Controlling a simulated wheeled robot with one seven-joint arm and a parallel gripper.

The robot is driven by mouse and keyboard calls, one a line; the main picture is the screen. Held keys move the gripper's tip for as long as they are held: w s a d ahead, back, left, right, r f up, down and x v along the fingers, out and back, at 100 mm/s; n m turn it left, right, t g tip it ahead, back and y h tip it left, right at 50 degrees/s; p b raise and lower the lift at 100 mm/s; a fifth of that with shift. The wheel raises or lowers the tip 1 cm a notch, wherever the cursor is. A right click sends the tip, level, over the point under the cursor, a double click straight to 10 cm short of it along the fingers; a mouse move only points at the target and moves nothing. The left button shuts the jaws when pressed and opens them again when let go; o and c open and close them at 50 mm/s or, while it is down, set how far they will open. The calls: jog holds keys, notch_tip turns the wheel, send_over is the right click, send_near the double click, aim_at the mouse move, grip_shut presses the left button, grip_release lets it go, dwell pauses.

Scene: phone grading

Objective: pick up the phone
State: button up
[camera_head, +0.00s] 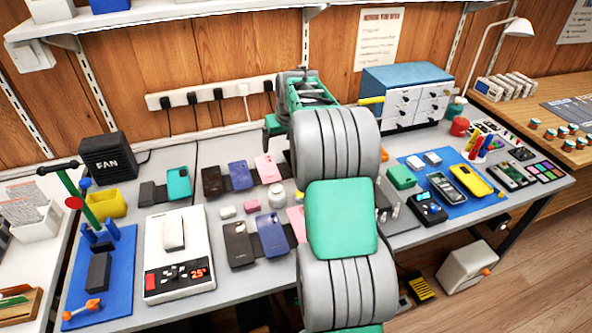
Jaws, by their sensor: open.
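Several phones lie on the grey bench in the head view. A teal phone (178,183) lies at the left. The back row holds a dark maroon phone (212,181), a violet phone (239,175) and a pink phone (265,168). The front row holds a dark phone (238,243), a blue phone (271,235) and another pink phone (295,219), partly hidden by my arm. My gripper (309,93) is beyond my large grey and green arm links, near the back of the bench. Its fingertips are mostly hidden, and I see no phone in it.
A power strip (210,96) runs along the wall. A drawer cabinet (404,101) stands at the back right. A blue mat (462,208) carries repair items.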

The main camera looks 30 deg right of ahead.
jog(key=shift+m, duration=0.3)
jog(key=w+d+f, duration=0.1)
jog(key=d+f, duration=0.4)
jog(key=w+d+f, duration=0.1)
jog(key=d+f, duration=0.1)
jog(key=d, duration=0.1)
jog(key=shift+w+d+f+b, duration=0.2)
jog(key=shift+w+b, duration=0.1)
jog(key=shift+b, duration=0.05)
jog(key=p+x, duration=0.1)
jog(key=x, duration=0.6)
jog(key=shift+w, duration=0.25)
jog(key=shift+c, duration=0.3)
jog(key=c, duration=1.5)
jog(key=shift+c, duration=0.4)
jog(key=shift+r, duration=0.2)
